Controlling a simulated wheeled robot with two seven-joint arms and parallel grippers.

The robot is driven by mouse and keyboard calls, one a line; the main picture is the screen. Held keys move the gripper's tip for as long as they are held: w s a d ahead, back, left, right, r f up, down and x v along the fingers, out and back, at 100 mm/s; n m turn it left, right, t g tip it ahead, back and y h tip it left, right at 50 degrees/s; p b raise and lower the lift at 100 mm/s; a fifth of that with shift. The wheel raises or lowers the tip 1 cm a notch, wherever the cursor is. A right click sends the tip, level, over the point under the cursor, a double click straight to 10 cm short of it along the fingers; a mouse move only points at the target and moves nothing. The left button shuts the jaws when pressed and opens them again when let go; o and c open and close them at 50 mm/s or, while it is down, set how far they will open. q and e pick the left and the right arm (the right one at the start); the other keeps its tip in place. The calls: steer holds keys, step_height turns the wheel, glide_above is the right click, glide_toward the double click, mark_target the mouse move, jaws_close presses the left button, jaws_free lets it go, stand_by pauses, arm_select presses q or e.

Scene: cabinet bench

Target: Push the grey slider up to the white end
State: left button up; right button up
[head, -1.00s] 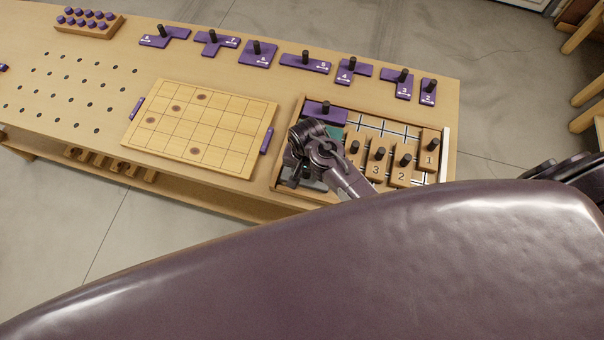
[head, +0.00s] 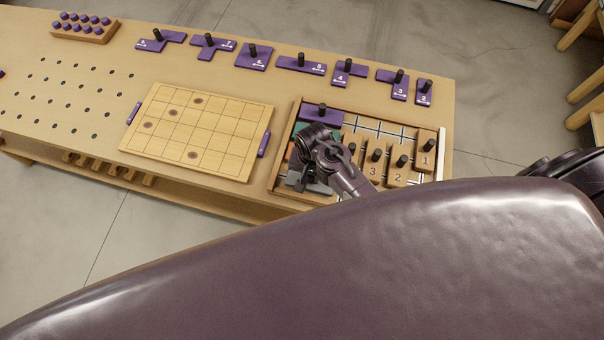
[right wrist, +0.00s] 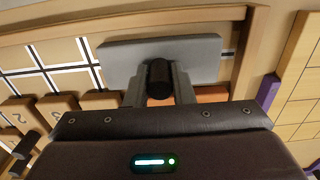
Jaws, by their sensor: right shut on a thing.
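The grey slider (right wrist: 200,58) is a flat plate with an upright black knob (right wrist: 159,78), at the near left of the wooden tray in the head view, partly under my right gripper. My right gripper (right wrist: 159,92) is shut on that knob, one finger on each side. It also shows in the head view (head: 310,180), where the wrist hides part of the slider. The white end (head: 441,158) is a white strip along the tray's right side, well apart from the slider. My left gripper is not in view.
Numbered wooden blocks with black knobs (head: 397,175) stand in the tray right of my gripper. A purple slider (head: 322,115) lies at its far left. The white-lined middle is partly bare. A gridded board (head: 215,130) lies left of the tray.

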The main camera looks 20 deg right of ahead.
steer(key=shift+s+d, duration=0.55)
steer(key=shift+d, duration=0.25)
steer(key=shift+s+d, duration=0.6)
steer(key=shift+d, duration=0.25)
steer(key=shift+s+d, duration=0.55)
steer(key=shift+d, duration=0.25)
steer(key=shift+s+d, duration=0.5)
steer(key=shift+d, duration=0.2)
steer(key=shift+s+d, duration=0.6)
steer(key=shift+d, duration=0.3)
steer(key=shift+s+d, duration=0.55)
steer(key=shift+d, duration=0.3)
steer(key=shift+s+d, duration=0.6)
steer(key=shift+d, duration=0.3)
steer(key=shift+s+d, duration=0.75)
steer(key=shift+d, duration=0.35)
steer(key=shift+s+d, duration=0.75)
steer(key=shift+d, duration=0.35)
steer(key=shift+s+d, duration=0.75)
steer(key=shift+d, duration=0.45)
steer(key=shift+s+d, duration=0.75)
steer(key=shift+d, duration=0.35)
steer(key=shift+s+d, duration=0.75)
steer(key=shift+d, duration=0.35)
steer(key=shift+w+r, duration=0.1)
